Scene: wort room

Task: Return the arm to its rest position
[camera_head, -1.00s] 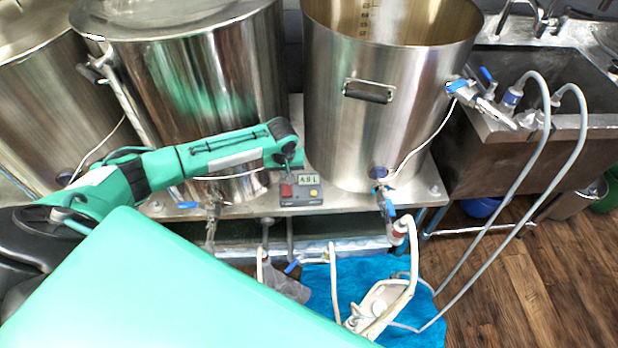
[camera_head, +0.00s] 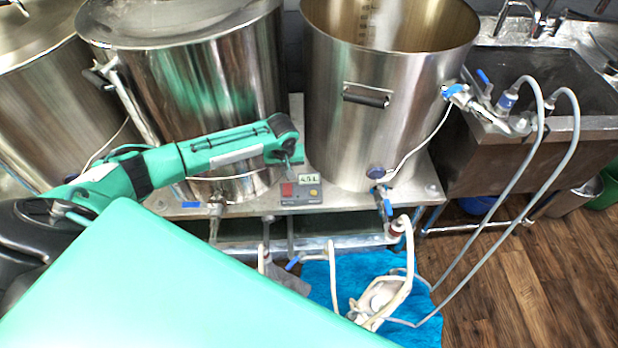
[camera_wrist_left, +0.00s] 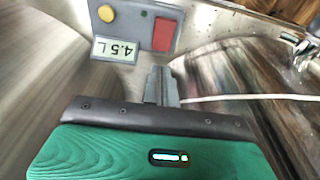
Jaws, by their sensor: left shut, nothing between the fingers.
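My left arm comes in from the left in the head view, stretched across the front of the middle kettle. My left gripper (camera_head: 290,158) points down just above a small grey control box (camera_head: 302,190) with a red button, a yellow button and a display reading 4.5 L. In the left wrist view, my left gripper (camera_wrist_left: 161,84) is shut and empty, its fingertips close to the box (camera_wrist_left: 135,30); I cannot tell if they touch. The red button (camera_wrist_left: 165,35) shows just beyond the tips. My right gripper is not in view.
Steel kettles stand behind: a lidded middle one (camera_head: 190,85) and an open right one (camera_head: 385,100). Valves and hoses hang at the bench's front edge. A sink (camera_head: 590,140) is at right. A blue cloth (camera_head: 320,280) with a pump lies below. Wooden floor at lower right is clear.

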